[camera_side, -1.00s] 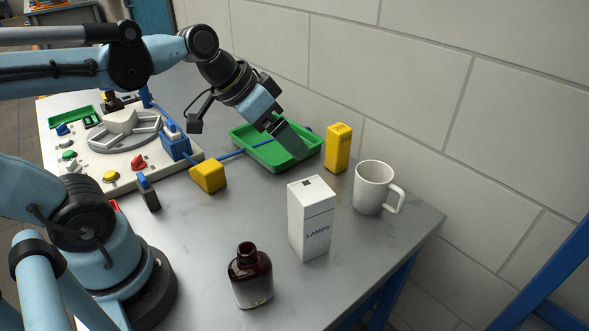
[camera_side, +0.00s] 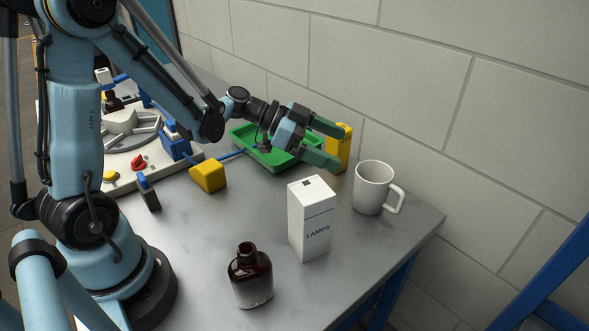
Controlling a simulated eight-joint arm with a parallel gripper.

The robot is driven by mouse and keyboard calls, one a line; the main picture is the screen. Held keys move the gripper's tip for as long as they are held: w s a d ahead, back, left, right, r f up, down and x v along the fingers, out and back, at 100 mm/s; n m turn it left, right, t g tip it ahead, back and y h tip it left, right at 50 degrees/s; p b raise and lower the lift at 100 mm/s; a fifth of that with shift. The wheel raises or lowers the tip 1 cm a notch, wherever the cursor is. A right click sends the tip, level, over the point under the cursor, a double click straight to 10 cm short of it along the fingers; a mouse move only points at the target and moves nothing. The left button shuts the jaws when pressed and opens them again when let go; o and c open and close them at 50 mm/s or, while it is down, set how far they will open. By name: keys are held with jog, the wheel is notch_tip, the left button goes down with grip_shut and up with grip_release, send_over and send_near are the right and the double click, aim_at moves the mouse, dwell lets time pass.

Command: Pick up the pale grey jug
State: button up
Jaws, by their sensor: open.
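The pale grey jug (camera_side: 370,190), shaped like a mug, stands upright near the right end of the table, its handle toward the lower right. It is fully in view. My gripper (camera_side: 336,148) is open, with two green fingers pointing right and nothing held. In the picture it is up and to the left of the jug, apart from it. The fingers overlap the yellow box (camera_side: 346,143) in the picture; I cannot tell whether they touch it.
A white LAMPS box (camera_side: 312,220) stands left of the jug, close by. An amber bottle (camera_side: 250,276) stands in front. A green tray (camera_side: 243,140) lies behind my gripper. A yellow block (camera_side: 208,175) is to the left. The wall runs behind the table.

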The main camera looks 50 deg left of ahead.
aim_at(357, 170)
jog(key=x, duration=0.7)
jog(key=shift+s+a+f, duration=0.1)
jog(key=shift+s+f, duration=0.05)
jog(key=shift+f, duration=0.2)
jog(key=shift+f+x, duration=0.15)
jog(key=shift+x, duration=1.2)
jog(key=shift+f+x, duration=0.2)
jog(key=shift+x, duration=1.15)
jog(key=shift+a, duration=0.2)
jog(key=shift+c, duration=0.3)
jog(key=c, duration=0.8)
jog(key=shift+r, duration=0.1)
